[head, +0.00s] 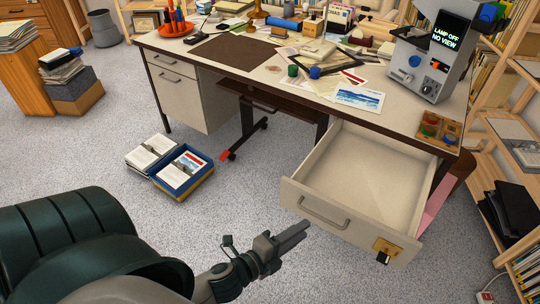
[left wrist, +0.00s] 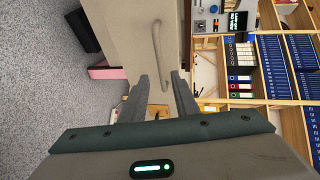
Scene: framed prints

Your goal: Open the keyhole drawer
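The keyhole drawer (head: 345,215) is pulled well out from the right side of the desk, and its inside looks empty. Its cream front has a bar handle (head: 324,214) and, to the right, a brass lock plate (head: 387,248) with a dark key or knob in it. My left gripper (head: 306,229) is in front of the drawer, near and apart from the handle. In the left wrist view its fingers (left wrist: 160,80) are apart with nothing held between them; the drawer front (left wrist: 125,30) and handle (left wrist: 158,45) show beyond. My right gripper is not in view.
The desk (head: 390,118) is crowded with papers, books and a grey device (head: 425,62) reading "LAMP OFF NO VIEW". A blue box of prints (head: 185,172) lies on the carpet left of the drawer. Shelves (head: 515,130) stand close on the right. Carpet before the drawer is clear.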

